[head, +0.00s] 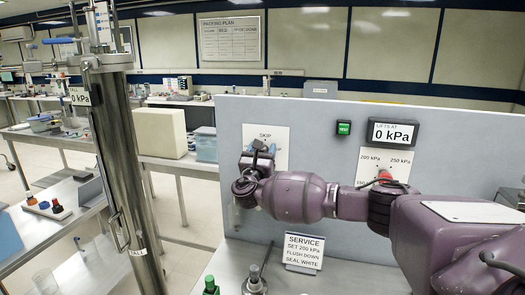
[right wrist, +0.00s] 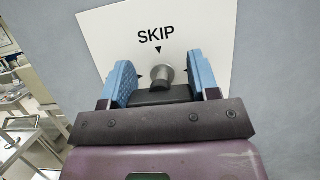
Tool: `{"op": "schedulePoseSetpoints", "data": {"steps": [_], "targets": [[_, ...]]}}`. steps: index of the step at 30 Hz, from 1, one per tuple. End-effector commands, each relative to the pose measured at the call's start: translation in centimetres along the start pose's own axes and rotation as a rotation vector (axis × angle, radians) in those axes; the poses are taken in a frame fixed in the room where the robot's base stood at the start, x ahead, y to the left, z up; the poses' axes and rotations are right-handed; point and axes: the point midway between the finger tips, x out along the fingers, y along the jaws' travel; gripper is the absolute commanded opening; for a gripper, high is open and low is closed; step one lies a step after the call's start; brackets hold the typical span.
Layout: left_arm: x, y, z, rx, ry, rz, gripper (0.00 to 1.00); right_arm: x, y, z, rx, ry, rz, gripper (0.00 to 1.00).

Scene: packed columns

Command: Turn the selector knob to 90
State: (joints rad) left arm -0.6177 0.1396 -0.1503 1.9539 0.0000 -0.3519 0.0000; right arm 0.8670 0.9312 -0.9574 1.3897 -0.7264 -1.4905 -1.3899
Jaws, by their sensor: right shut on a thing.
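The selector knob (right wrist: 158,77) is a grey metal knob on a white plate (right wrist: 105,35) marked SKIP at the top. In the right wrist view, small black marks show at the top and near each side of it; no 90 label is readable, and the gripper covers the lower plate. My left gripper is not in view.
A red knob (head: 385,175) on a plate marked 200 and 250 kPa sits right of my wrist, below a 0 kPa display (head: 392,132). A green button (head: 344,128), a SERVICE card (head: 303,250) and a tall metal column (head: 125,170) stand nearby.

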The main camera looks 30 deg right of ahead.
Motion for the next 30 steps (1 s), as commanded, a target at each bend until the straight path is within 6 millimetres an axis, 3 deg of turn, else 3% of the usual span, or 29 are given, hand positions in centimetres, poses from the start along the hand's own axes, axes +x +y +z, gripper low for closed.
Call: {"op": "schedulePoseSetpoints", "data": {"steps": [11,30], "targets": [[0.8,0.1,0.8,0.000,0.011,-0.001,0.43,-0.1,-0.1,-0.3,0.107,0.001,-0.044,0.32],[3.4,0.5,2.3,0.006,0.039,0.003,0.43,-0.3,-0.3,-0.6,0.638,0.005,-0.266,0.32]]}}
